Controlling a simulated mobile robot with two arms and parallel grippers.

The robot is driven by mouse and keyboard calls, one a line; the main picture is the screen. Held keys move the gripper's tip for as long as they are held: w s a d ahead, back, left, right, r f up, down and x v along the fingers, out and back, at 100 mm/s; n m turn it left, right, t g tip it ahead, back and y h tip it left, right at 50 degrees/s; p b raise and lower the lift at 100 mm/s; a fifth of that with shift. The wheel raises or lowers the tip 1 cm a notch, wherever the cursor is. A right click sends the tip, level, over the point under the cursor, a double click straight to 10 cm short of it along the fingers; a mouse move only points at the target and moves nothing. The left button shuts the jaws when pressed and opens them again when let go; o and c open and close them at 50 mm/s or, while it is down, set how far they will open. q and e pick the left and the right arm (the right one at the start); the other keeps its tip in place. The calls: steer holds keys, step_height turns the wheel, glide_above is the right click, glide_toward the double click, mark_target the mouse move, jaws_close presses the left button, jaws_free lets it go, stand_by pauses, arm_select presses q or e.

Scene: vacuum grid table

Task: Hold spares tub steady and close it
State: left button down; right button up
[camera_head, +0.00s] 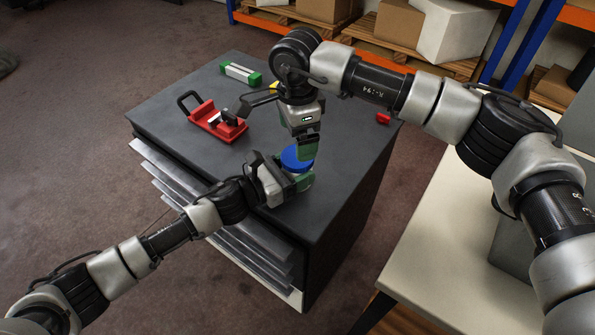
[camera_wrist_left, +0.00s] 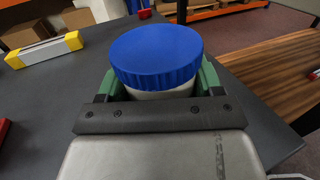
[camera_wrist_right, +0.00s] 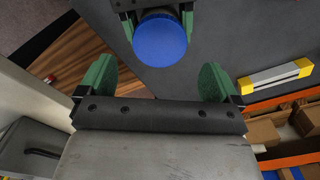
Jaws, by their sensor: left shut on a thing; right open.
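The spares tub has a pale body (camera_wrist_left: 160,94) and a ribbed blue lid (camera_wrist_left: 157,55), which sits on top of it. In the head view the lid (camera_head: 296,160) is near the front right of the dark table, partly covered by my right gripper. My left gripper (camera_wrist_left: 161,84) is shut on the tub's body, one green finger on each side below the lid. My right gripper (camera_head: 307,148) is pointed down over the tub. In the right wrist view its green fingers (camera_wrist_right: 156,80) are wide apart and empty, with the lid (camera_wrist_right: 160,38) beyond them.
A red and black device (camera_head: 217,125) lies on the dark table (camera_head: 190,160) left of the tub. A green-ended bar (camera_head: 241,73) lies at the back. A yellow-ended bar (camera_wrist_right: 275,77) and a small red thing (camera_head: 383,118) lie farther off.

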mark_target(297, 170)
step_height(297, 170, up, 2)
steer(key=n, duration=0.6)
steer(key=shift+r+n, duration=0.25)
steer(key=shift+n, duration=0.15)
steer(key=shift+f, duration=0.1)
steer(key=shift+f, duration=3.95)
steer(key=shift+c, duration=0.2)
steer(key=c, duration=0.9)
steer(key=m, duration=0.5)
steer(key=o, duration=1)
